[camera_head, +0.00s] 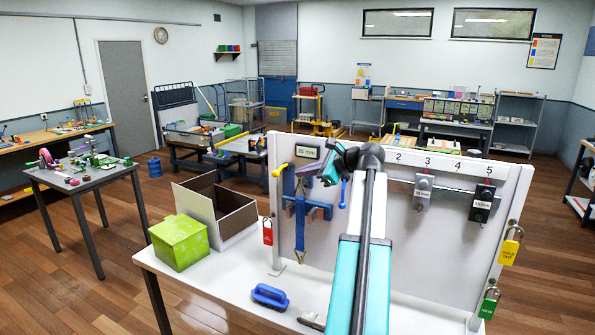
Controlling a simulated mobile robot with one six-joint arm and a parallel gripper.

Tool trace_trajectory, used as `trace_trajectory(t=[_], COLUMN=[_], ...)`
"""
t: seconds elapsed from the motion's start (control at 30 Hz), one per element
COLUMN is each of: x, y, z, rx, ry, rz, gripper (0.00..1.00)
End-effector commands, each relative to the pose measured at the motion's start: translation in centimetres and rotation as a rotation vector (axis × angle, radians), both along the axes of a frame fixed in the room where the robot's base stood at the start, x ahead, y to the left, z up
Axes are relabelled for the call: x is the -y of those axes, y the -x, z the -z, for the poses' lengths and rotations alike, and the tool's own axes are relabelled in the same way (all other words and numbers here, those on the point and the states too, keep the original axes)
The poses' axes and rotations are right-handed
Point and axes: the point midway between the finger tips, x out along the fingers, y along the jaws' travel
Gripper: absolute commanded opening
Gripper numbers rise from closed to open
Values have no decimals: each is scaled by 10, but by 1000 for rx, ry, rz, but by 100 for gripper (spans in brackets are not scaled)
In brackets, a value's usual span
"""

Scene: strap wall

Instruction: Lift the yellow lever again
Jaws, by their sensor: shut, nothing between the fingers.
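The yellow lever (279,170) is a short handle at the upper left edge of the upright grey panel (420,240). It slants, with its upper end toward the right. My gripper (326,176) is in front of the panel's upper left part, to the right of the lever and apart from it in the picture. It points down and left and is shut with nothing in it. My arm hides the middle of the panel. Just left of my gripper, blue straps (300,208) hang on the panel, with a pointed metal end below.
A red padlock (267,232) hangs at the panel's left edge; yellow (510,246) and green (489,303) padlocks hang at its right edge.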

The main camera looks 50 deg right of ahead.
Motion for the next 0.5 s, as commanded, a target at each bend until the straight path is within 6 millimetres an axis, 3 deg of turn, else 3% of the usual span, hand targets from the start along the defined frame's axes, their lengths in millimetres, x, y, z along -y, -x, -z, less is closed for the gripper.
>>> trace_trajectory(t=[0.5], x=[-6], y=[3], z=[-6], rx=[-1], ry=[0], rz=[-10], gripper=[0])
